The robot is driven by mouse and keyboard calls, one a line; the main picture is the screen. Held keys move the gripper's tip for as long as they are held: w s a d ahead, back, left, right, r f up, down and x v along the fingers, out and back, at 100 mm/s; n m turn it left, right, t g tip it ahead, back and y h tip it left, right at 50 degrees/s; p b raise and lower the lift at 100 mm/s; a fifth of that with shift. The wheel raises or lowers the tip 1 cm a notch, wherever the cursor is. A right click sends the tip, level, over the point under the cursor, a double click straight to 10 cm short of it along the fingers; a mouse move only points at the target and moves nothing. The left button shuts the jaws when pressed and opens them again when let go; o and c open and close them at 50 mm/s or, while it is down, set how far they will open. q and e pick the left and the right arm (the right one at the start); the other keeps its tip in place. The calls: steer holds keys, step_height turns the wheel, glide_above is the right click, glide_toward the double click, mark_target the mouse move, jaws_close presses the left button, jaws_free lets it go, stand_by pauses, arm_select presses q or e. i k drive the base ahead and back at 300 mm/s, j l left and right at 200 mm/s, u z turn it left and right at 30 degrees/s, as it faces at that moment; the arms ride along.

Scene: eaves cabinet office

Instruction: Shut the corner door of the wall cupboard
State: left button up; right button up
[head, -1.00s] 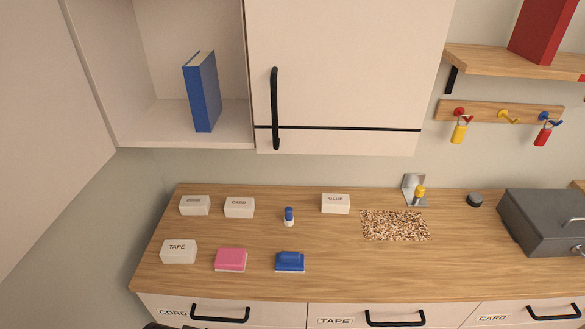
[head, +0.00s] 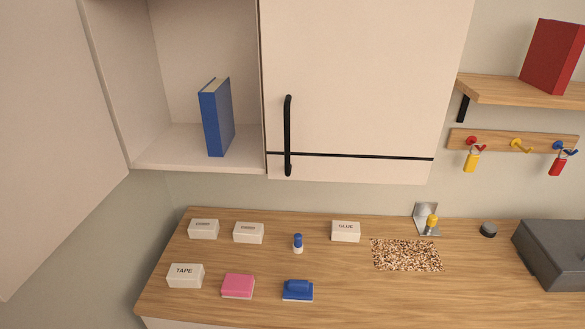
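The wall cupboard's corner compartment (head: 215,152) stands open at the upper left, with a blue book (head: 216,117) upright inside. A large pale panel (head: 50,130) at the left edge looks like its corner door, swung open towards me. Its near part runs out of the picture and no handle shows on it. The neighbouring door (head: 360,80) is shut and has a black vertical bar handle (head: 288,135). Neither of my grippers is in view.
A shelf (head: 520,92) and key rack (head: 515,142) are at right.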

mark_target(61, 155)
steer(key=k+j, duration=0.2)
steer(key=k, duration=0.25)
steer(key=k+j+u, duration=0.1)
steer(key=k, duration=0.4)
steer(key=j, duration=0.1)
